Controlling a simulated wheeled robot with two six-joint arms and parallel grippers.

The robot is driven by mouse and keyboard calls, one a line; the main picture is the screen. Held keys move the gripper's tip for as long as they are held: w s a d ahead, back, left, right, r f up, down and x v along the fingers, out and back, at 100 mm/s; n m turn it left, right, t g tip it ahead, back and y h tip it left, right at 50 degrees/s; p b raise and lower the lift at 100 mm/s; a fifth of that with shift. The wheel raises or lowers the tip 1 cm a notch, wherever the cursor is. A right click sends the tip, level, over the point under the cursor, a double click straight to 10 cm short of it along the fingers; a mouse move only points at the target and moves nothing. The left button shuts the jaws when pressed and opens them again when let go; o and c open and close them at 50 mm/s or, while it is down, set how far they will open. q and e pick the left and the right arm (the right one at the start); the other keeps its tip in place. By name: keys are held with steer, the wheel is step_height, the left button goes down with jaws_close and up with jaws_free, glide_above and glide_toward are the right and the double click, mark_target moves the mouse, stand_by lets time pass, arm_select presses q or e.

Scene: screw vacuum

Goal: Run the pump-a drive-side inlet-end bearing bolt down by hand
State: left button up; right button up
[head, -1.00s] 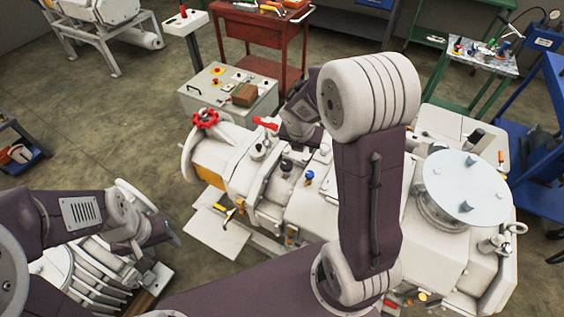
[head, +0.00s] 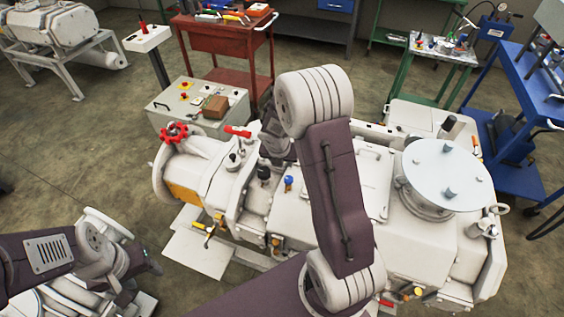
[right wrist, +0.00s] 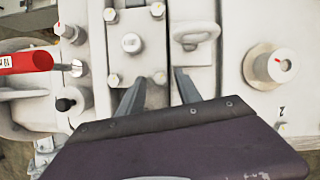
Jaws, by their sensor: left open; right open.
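The pump (head: 300,215), a large pale machine, lies across the middle of the head view. Which is the task's bolt I cannot tell. My left gripper (head: 152,264) is open, left of the pump and apart from it.
A red-handled part (right wrist: 25,60) and a lifting eye (right wrist: 192,38) flank the bolts. A red handwheel (head: 173,132) is at the pump's left end. A grey control box (head: 195,108), a red tool cart (head: 225,45) and a blue rack (head: 515,130) stand around.

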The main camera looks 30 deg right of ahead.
jaws_close()
